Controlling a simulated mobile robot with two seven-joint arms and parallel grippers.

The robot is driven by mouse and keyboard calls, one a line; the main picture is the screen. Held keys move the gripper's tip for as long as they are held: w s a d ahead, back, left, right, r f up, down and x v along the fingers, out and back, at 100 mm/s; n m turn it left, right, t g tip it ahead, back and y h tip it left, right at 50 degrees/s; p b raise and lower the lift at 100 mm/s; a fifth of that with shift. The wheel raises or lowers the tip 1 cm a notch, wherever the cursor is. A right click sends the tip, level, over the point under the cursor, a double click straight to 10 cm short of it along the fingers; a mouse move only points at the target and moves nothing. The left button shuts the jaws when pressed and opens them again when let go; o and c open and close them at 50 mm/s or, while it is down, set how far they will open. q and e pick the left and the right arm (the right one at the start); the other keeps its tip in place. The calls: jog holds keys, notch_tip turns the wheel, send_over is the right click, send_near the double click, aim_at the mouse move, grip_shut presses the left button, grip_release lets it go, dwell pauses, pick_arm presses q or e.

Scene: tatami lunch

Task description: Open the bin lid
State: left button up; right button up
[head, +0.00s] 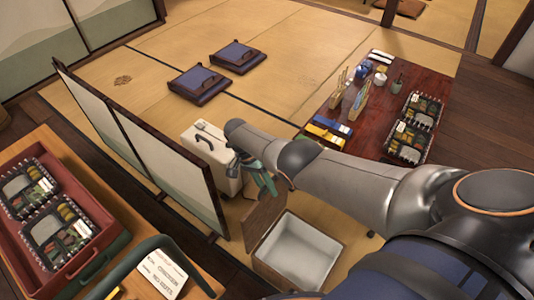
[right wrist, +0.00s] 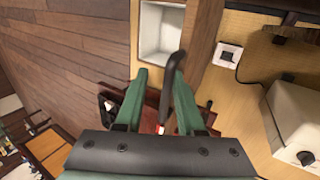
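The bin (head: 300,252) stands on the floor at the bottom middle of the head view, with its pale inside showing. Its brown wooden lid (head: 264,212) is raised at the bin's left side. In the right wrist view the bin's white inside (right wrist: 160,30) shows at the top, beside the brown lid panel (right wrist: 203,30). My right gripper (head: 265,182) is above the lid. In the wrist view its green fingers (right wrist: 160,95) are apart, with a dark bar (right wrist: 172,78) near the right finger; I cannot tell whether they touch. My left gripper is out of view.
A white box with a handle (head: 222,172) stands behind my gripper. A folding screen (head: 150,150) is to the left. A red tray (head: 100,262) with boxed lunches is on a table at left. A low red table (head: 385,125) is at right.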

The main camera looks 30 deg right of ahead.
jog(key=shift+w+d+r, duration=0.1)
jog(key=shift+w+r, duration=0.2)
jog(key=shift+r, duration=0.05)
jog(key=v, duration=1.1)
jog(key=shift+a+r, duration=0.2)
jog(key=shift+r, duration=0.1)
jog(key=shift+f, duration=0.1)
